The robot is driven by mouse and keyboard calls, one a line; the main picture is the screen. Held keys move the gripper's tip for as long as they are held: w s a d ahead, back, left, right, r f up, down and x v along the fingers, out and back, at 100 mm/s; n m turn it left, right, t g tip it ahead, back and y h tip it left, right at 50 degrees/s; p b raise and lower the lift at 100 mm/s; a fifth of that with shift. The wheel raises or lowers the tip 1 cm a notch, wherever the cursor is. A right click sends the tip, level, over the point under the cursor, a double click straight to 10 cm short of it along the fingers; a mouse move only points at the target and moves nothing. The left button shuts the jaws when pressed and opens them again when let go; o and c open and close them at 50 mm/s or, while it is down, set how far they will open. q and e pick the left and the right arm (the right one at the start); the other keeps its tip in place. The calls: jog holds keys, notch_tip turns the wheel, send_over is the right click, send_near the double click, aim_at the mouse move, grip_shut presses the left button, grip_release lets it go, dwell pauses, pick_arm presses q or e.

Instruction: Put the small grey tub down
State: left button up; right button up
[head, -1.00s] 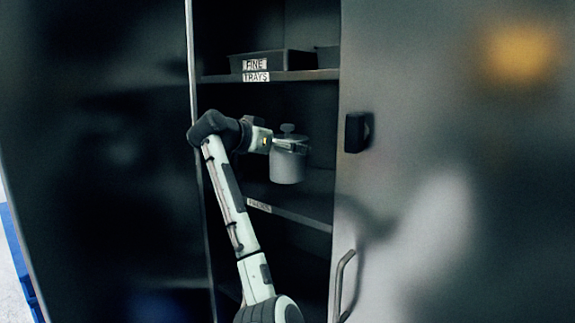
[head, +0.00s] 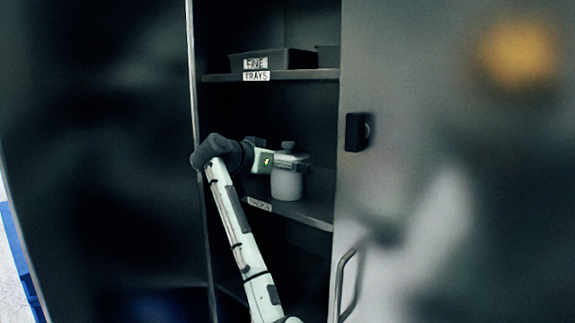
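The small grey tub (head: 286,186) is upright inside the cabinet, with a knobbed lid on top. Its base is at or very near the middle shelf (head: 305,212); I cannot tell for sure whether it touches. My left gripper (head: 293,163) reaches in from the left and is shut around the upper part of the tub, just below the lid. The gripper partly hides the tub's neck. My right gripper is not in view.
An upper shelf (head: 300,75) labelled "FINE TRAYS" holds a dark tray (head: 290,59) above the tub. The cabinet door (head: 420,130) with its handle (head: 343,280) stands close on the right. A cabinet edge (head: 196,110) runs close to my arm on the left.

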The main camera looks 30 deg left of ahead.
pick_arm(q)
jog(key=shift+r, duration=0.15)
jog(key=shift+s, duration=0.3)
jog(key=d+v, duration=0.1)
jog(key=v, duration=1)
jog(key=s+d+f+g+y, duration=0.1)
jog(key=s+d+f+g, duration=0.2)
jog(key=f, duration=1.4)
jog(key=s+d+f+g+y, duration=0.15)
jog(key=f+g, duration=0.25)
jog(key=f, duration=1.2)
jog(key=s+d+f+g, duration=0.2)
jog(key=s+d+f, duration=0.3)
jog(key=s+f, duration=0.6)
jog(key=s+d+f+g, duration=0.2)
jog(key=s+d+f, duration=0.4)
jog(key=s+f, duration=0.4)
notch_tip(320, 180, down, 3)
jog(key=shift+s+d+r+m+b, duration=0.15)
jog(key=shift+s+d+m+b, duration=0.15)
jog(key=shift+s+b, duration=0.15)
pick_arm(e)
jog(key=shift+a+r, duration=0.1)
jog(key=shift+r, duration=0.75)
